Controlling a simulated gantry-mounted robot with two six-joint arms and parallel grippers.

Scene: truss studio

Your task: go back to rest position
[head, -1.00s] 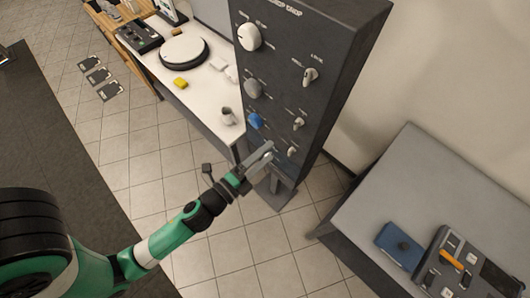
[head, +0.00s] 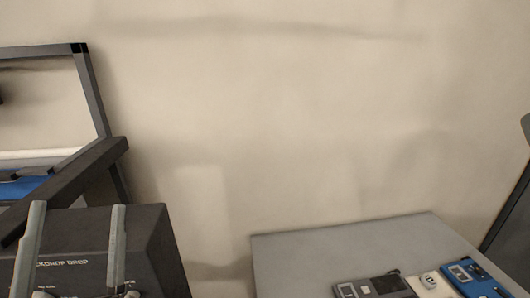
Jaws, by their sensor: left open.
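The rest of the left arm is below the picture's edge. My right gripper is not in view.
A grey table (head: 330,250) stands at the lower right against a beige wall (head: 300,110). On it are a dark device (head: 375,287), a cream device (head: 432,284) and a blue device (head: 475,278). A dark frame (head: 92,95) is at the upper left.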

